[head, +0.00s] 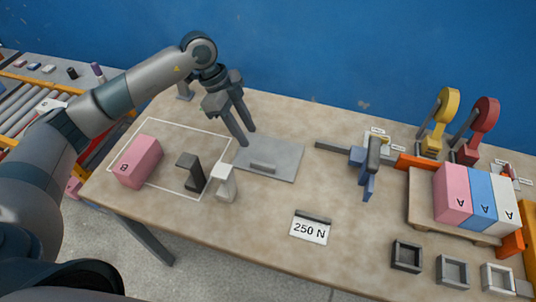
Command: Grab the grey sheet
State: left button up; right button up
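The grey sheet (284,152) lies flat on the table just right of the white outlined area. It has a small raised grey bar (263,168) near its front edge. My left gripper (247,139) points down at the sheet's back left corner, with its two long fingers apart and nothing between them. I cannot tell whether the fingertips touch the sheet. My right gripper is not in the head view.
A pink block (139,161), a black piece (190,172) and a white piece (223,182) stand left of the sheet. A blue clamp (369,168) stands to the right. Pink, blue and white blocks sit on a board (424,222). The table's front middle holds a "250 N" card (310,229).

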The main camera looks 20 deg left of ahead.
pick_arm(q)
jog(key=p, duration=0.2)
send_over(261, 163)
jog(key=a, duration=0.2)
jog(key=f, duration=0.6)
jog(key=shift+w+d, duration=0.1)
jog(key=shift+w, duration=0.1)
jog(key=shift+d+f, duration=0.1)
jog(key=shift+f, duration=0.35)
jog(key=shift+s+d+f+p, duration=0.1)
jog(key=shift+d+f+p, duration=0.05)
jog(key=shift+f+p, duration=0.45)
jog(key=p+x, duration=0.1)
jog(key=x, duration=0.2)
jog(key=shift+f, duration=0.55)
grip_shut()
